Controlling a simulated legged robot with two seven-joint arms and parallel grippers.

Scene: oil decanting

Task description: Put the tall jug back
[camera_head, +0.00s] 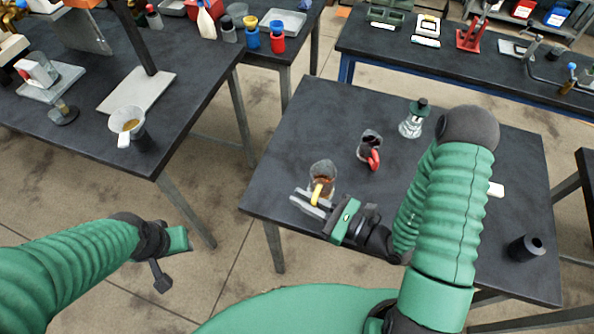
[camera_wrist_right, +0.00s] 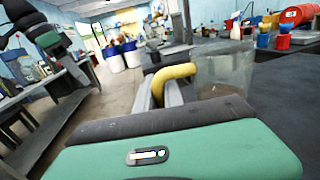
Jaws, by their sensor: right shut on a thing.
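A clear jug with a yellow handle (camera_head: 322,170) and some brown liquid is near the left front part of the dark table (camera_head: 315,110). My right gripper (camera_head: 312,203) is shut on its yellow handle. In the right wrist view the yellow handle (camera_wrist_right: 178,72) sits between the fingers and the clear jug wall (camera_wrist_right: 228,68) is beside it. The jug looks upright; I cannot tell whether its base touches the table. A smaller clear jug with a red handle (camera_head: 371,150) stands behind it to the right. My left gripper (camera_head: 170,262) is off the tables, its fingers unclear.
A glass bottle with a dark green top (camera_head: 412,122) stands farther back. A black cylinder (camera_head: 525,247) is at the table's right front. The table's middle is clear, partly covered by my right arm.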

